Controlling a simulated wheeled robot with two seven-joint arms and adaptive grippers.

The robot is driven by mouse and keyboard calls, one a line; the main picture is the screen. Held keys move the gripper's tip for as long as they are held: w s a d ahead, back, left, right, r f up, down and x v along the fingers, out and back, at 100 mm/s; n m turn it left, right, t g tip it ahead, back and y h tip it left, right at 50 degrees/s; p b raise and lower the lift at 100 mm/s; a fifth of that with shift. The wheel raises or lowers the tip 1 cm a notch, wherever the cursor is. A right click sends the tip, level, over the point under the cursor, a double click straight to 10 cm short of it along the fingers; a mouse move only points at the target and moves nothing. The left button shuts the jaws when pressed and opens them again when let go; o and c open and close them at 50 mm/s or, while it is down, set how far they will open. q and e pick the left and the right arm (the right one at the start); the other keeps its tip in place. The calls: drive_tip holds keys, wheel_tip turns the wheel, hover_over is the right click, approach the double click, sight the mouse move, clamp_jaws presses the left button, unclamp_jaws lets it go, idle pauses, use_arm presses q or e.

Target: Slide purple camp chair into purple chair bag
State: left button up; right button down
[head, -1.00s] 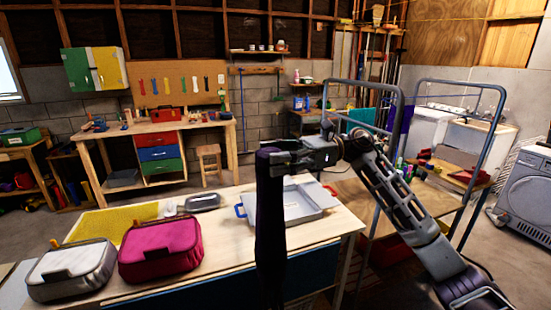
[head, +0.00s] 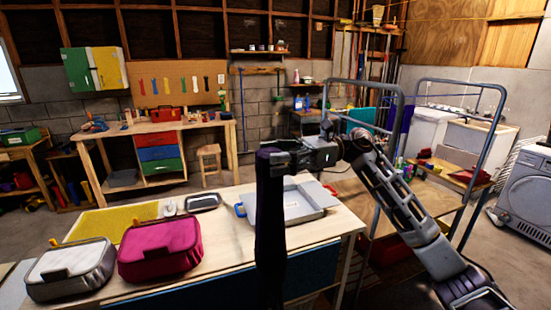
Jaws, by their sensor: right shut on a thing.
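My right gripper (head: 284,155) is shut near the top of a long, dark, purplish bundle, which looks like the folded purple camp chair (head: 270,225). The bundle hangs upright in front of the workbench, and its lower end runs out of the bottom of the head view. My left gripper is not in view. I cannot make out a chair bag for certain. A purple cloth-like piece (head: 404,119) hangs at the metal rack on the right, but I cannot tell what it is.
The near wooden workbench (head: 220,240) carries a magenta case (head: 160,248), a grey-and-white case (head: 70,269), a yellow mat (head: 118,220) and a grey tray (head: 300,212) just behind the bundle. A metal-framed rack (head: 480,175) stands at right, near a washing machine (head: 528,195).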

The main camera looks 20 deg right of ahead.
sight(277, 179)
drive_tip(key=shift+f+b, duration=1.1)
idle(0.6)
drive_tip(key=shift+d+f+b, duration=0.1)
drive_tip(key=shift+f+b, duration=1.15)
drive_tip(key=shift+b, duration=0.1)
drive_tip(key=shift+f+b, duration=0.55)
drive_tip(key=shift+b, duration=0.05)
idle(0.5)
drive_tip(key=shift+r, duration=0.1)
idle(0.4)
